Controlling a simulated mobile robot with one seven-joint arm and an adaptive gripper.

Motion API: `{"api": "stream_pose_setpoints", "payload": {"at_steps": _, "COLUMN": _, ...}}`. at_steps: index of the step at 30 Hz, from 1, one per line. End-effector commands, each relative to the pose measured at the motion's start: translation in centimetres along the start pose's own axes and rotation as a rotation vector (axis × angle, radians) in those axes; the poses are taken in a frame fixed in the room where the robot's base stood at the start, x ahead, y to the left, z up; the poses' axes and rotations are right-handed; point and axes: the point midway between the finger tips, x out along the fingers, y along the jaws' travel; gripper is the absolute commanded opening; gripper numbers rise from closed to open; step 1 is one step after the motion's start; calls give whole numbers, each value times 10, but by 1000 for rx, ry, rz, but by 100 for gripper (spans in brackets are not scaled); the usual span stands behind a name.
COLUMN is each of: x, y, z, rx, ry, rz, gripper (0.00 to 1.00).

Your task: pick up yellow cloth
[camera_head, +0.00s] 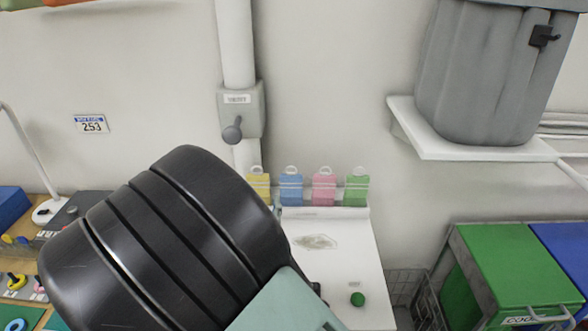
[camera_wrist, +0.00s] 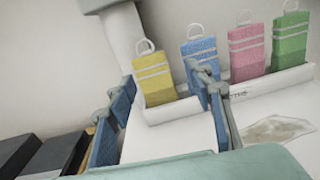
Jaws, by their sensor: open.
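In the wrist view the yellow cloth (camera_wrist: 153,80) appears between and beyond the fingertips of my gripper (camera_wrist: 163,88). My gripper is open, with blue-padded fingers apart and nothing between them. The right finger overlaps the lower part of the blue cloth (camera_wrist: 200,52). In the head view my dark arm hides most of the gripper.
The white surface (camera_head: 355,265) bears a smudge and a green knob (camera_head: 357,299). A pipe with a lever (camera_head: 232,130) rises behind. A grey bin (camera_head: 490,75) stands on a shelf at right.

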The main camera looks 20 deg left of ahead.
Motion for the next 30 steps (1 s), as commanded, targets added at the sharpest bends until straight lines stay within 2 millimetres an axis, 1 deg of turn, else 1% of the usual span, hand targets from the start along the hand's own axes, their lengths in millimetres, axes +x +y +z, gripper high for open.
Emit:
{"api": "stream_pose_setpoints", "payload": {"at_steps": 1, "x": -2, "y": 9, "z": -6, "rx": -17, "ry": 0, "rz": 24, "gripper": 48}}
{"api": "stream_pose_setpoints", "payload": {"at_steps": 2, "x": -1, "y": 12, "z": -7, "rx": -24, "ry": 0, "rz": 34, "gripper": 48}}
{"api": "stream_pose_setpoints", "payload": {"at_steps": 5, "x": 11, "y": 17, "z": -8, "rx": -31, "ry": -1, "rz": 46, "gripper": 48}}
{"api": "stream_pose_setpoints", "payload": {"at_steps": 9, "x": 34, "y": 17, "z": -7, "rx": -30, "ry": 0, "rz": 44, "gripper": 48}}
{"api": "stream_pose_setpoints", "payload": {"at_steps": 12, "x": 46, "y": 17, "z": -7, "rx": -29, "ry": 0, "rz": 43, "gripper": 48}}
{"api": "stream_pose_setpoints", "payload": {"at_steps": 17, "x": 57, "y": 17, "z": -6, "rx": -30, "ry": 0, "rz": 43, "gripper": 48}}
{"api": "stream_pose_setpoints", "payload": {"at_steps": 24, "x": 92, "y": 17, "z": -3, "rx": -29, "ry": -1, "rz": 41, "gripper": 48}}
{"api": "stream_pose_setpoints", "payload": {"at_steps": 27, "x": 101, "y": 17, "z": -4, "rx": -28, "ry": 1, "rz": 41, "gripper": 48}}
{"api": "stream_pose_setpoints", "payload": {"at_steps": 30, "x": 104, "y": 18, "z": -4, "rx": -28, "ry": 1, "rz": 42, "gripper": 48}}
